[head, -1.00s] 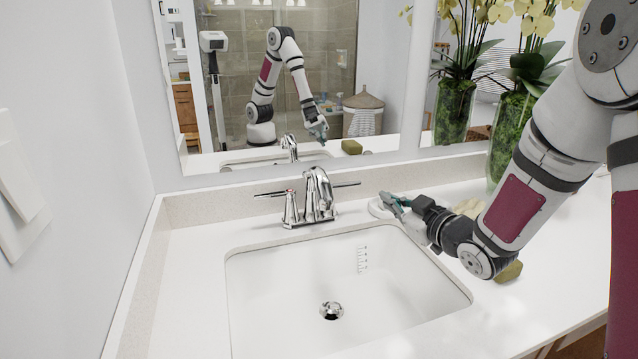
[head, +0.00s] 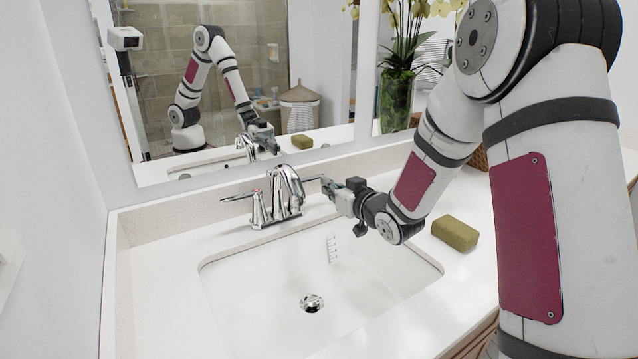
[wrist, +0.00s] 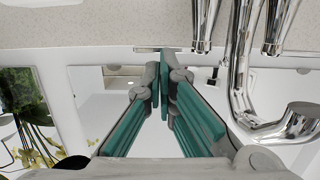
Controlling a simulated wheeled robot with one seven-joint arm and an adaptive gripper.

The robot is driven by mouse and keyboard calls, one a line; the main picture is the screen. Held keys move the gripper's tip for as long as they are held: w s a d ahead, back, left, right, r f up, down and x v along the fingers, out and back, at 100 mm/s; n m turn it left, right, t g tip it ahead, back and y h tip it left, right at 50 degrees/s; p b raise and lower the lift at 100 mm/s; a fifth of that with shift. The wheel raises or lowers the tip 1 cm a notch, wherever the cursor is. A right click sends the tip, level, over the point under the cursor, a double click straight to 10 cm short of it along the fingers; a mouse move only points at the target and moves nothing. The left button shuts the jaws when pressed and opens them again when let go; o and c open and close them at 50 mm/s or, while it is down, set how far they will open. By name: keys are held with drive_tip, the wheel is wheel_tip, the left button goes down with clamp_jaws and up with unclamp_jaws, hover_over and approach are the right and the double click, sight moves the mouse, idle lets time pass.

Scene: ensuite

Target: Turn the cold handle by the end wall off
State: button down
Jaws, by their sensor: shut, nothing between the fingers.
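The chrome faucet (head: 285,190) stands behind the sink, with a lever handle on each side. The left lever (head: 240,197), nearer the left end wall, has a red mark at its hub. The right lever (head: 313,178) points right, its end close to my gripper's fingertips. My gripper (head: 328,186) is shut and empty, just right of the faucet; I cannot tell whether it touches the lever. In the wrist view, the teal fingers (wrist: 164,85) come together at their tips, and the chrome faucet (wrist: 240,85) is at the right.
The white sink basin (head: 325,285) lies in front of the faucet. A green soap bar (head: 455,234) sits on the counter right of it. The backsplash and mirror (head: 240,80) rise close behind. A potted orchid (head: 397,95) stands at the back right.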

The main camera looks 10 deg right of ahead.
sight(315, 177)
drive_tip(key=x, duration=0.5)
drive_tip(key=shift+w, duration=0.1)
drive_tip(key=shift+w+b, duration=0.5)
drive_tip(key=shift+b, duration=0.1)
drive_tip(key=shift+r, duration=0.1)
drive_tip(key=shift+s, duration=0.1)
